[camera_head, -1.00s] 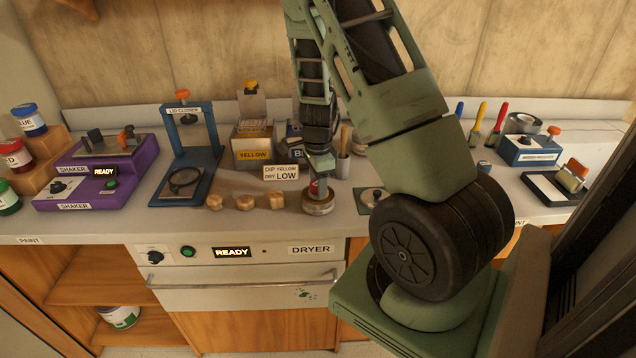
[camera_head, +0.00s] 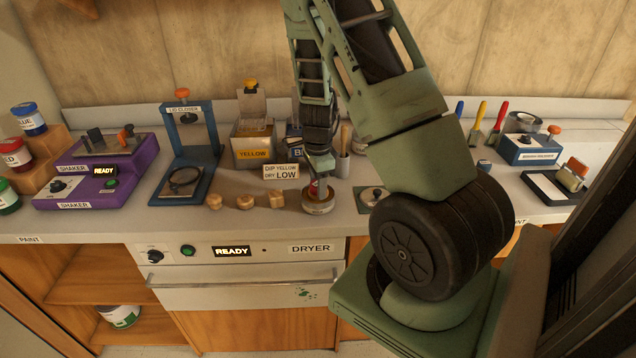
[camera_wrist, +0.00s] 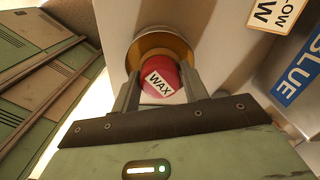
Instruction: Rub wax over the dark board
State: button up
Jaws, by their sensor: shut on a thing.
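A red knob labelled WAX (camera_wrist: 163,77) is between the fingers of my gripper (camera_wrist: 160,88) in the wrist view. My gripper is shut on it. A round brass-coloured disc or tin (camera_wrist: 148,45) lies beyond the knob; I cannot tell whether the two are joined. In the head view the red knob (camera_head: 313,187) shows under my gripper (camera_head: 317,174), and the round piece (camera_head: 319,207) is at or just above the counter's front edge.
The blue lid closer (camera_head: 184,150) and purple shaker (camera_head: 92,182) stand left. A dark-framed tray (camera_head: 541,187) is at right.

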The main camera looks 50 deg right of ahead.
dwell(0.3)
notch_tip(320, 180, up, 7)
jog(key=p, duration=0.6)
jog(key=shift+p, duration=0.3)
jog(key=shift+f, duration=0.1)
dwell(0.6)
